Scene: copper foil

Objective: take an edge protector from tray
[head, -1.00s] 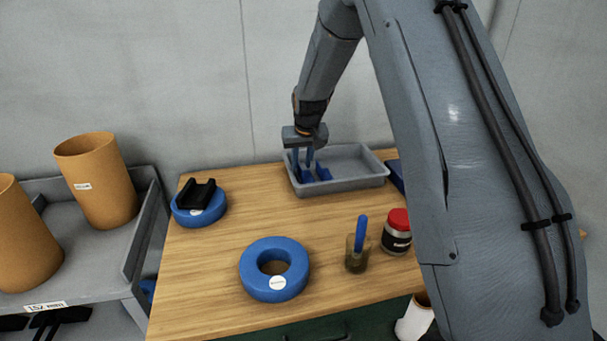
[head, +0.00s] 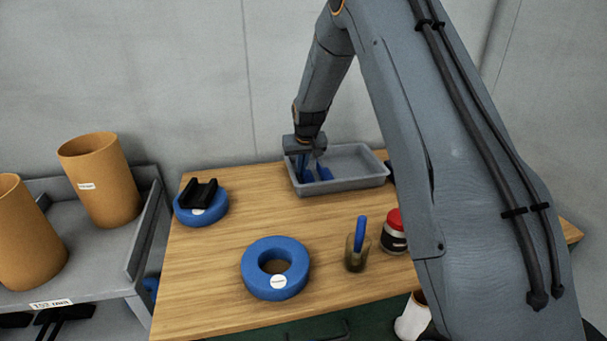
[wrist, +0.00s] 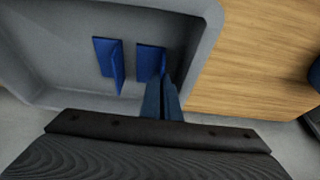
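The grey tray (head: 350,184) stands at the back of the wooden table. Two blue edge protectors, a left one (wrist: 108,62) and a middle one (wrist: 150,62), lie apart on its floor in the wrist view. My gripper (head: 304,172) points down into the tray's left end in the head view. Its fingers (wrist: 166,82) are close together beside the middle protector, near the tray wall. They appear closed on the thin flange of another blue edge protector, mostly hidden by the fingers and in shadow.
A blue ring (head: 276,285) lies at the table's front. Another blue ring (head: 205,216) carries a black cradle (head: 198,193) at the left. A cup (head: 357,256) with a blue-handled tool and a red-lidded jar (head: 394,235) stand right of centre. Orange tubes (head: 100,185) stand on a grey shelf.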

